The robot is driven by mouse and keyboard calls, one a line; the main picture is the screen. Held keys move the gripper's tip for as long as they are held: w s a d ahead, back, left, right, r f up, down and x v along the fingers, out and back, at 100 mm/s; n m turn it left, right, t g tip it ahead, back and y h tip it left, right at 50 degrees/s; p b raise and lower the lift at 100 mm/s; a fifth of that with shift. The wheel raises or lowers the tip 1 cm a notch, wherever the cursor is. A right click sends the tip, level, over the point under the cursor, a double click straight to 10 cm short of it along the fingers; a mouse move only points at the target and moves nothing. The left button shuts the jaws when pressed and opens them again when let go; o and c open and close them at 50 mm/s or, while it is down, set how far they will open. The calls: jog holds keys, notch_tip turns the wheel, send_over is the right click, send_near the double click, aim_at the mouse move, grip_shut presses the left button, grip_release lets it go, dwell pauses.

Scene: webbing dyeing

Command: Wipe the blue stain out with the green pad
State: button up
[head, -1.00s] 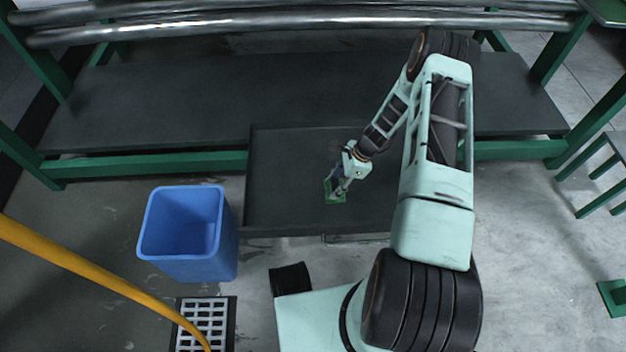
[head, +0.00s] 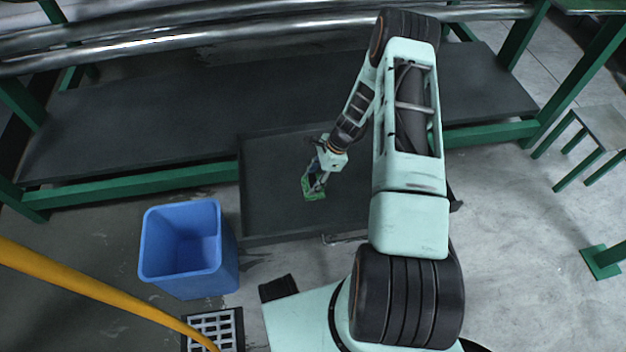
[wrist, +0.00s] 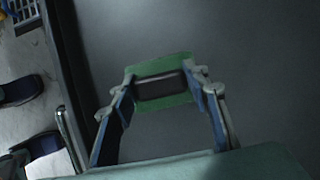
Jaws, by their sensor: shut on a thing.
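The green pad (head: 314,193) has a dark block-shaped grip on its back. My gripper (head: 320,181) is shut on that grip, over the left half of the dark tray (head: 262,205). In the wrist view the pad (wrist: 160,104) shows between the two fingertips (wrist: 163,88), its green edges sticking out past the grip. I cannot tell whether the pad touches the tray floor. I make out no blue stain on the visible tray floor; the pad, the gripper and my arm hide parts of it.
A blue bin (head: 185,250) stands left of the tray, with a floor grate (head: 215,325) below it and a yellow hose (head: 90,288) nearby. A dark shelf on a green frame (head: 130,180) lies behind, with metal rollers (head: 250,28) above. A small stool (head: 600,128) stands at right.

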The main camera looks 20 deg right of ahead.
jog(key=shift+r+p, duration=0.9)
jog(key=shift+r, duration=0.9)
jog(key=shift+s, duration=0.1)
